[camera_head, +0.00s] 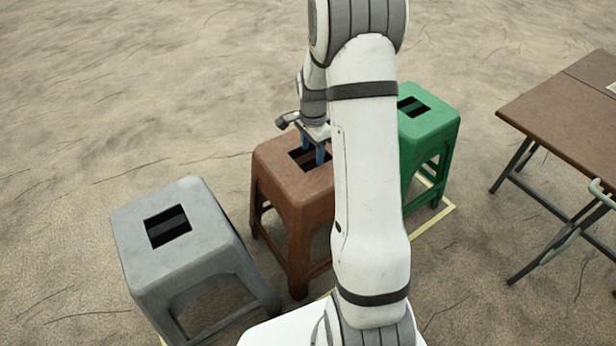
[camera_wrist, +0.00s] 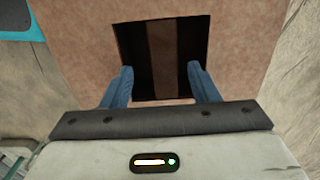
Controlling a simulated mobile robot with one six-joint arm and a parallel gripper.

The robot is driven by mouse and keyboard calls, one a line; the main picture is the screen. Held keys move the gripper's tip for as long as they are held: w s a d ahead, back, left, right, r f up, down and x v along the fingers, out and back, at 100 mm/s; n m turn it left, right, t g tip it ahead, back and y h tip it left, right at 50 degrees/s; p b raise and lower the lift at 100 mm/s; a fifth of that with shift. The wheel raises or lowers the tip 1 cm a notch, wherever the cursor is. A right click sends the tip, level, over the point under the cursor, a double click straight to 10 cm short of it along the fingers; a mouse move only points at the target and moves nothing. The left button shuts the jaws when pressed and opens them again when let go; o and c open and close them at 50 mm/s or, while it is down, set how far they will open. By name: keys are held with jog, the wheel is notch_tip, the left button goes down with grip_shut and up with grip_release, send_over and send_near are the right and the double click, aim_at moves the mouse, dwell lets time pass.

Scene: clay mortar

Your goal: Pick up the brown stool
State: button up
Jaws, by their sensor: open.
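The brown stool (camera_head: 277,170) stands upright between a grey stool and a green stool, partly hidden behind my arm. Its square seat has a square opening with a bar across it. In the wrist view the brown seat (camera_wrist: 87,40) fills most of the picture, with the dark opening and its brown bar (camera_wrist: 162,55) in the middle. My gripper (camera_head: 315,158) points down at the opening. Its two blue fingers (camera_wrist: 160,85) are spread apart, one on each side of the bar, with nothing held. How deep the fingertips sit is hard to tell.
The grey stool (camera_head: 190,245) stands to the left and nearer. The green stool (camera_head: 432,130) stands close behind my arm on the right. A brown folding table (camera_head: 565,115) stands at the far right. Sandy ground beyond the stools is clear.

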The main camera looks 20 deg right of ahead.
aim_at(311, 156)
jog(key=f+b, duration=0.1)
jog(key=f, duration=0.1)
jog(key=f+b, duration=0.1)
jog(key=f, duration=0.2)
jog(key=shift+w+a+f+b, duration=0.2)
jog(key=shift+b, duration=0.15)
grip_shut()
jog(key=shift+r, duration=0.1)
dwell(0.3)
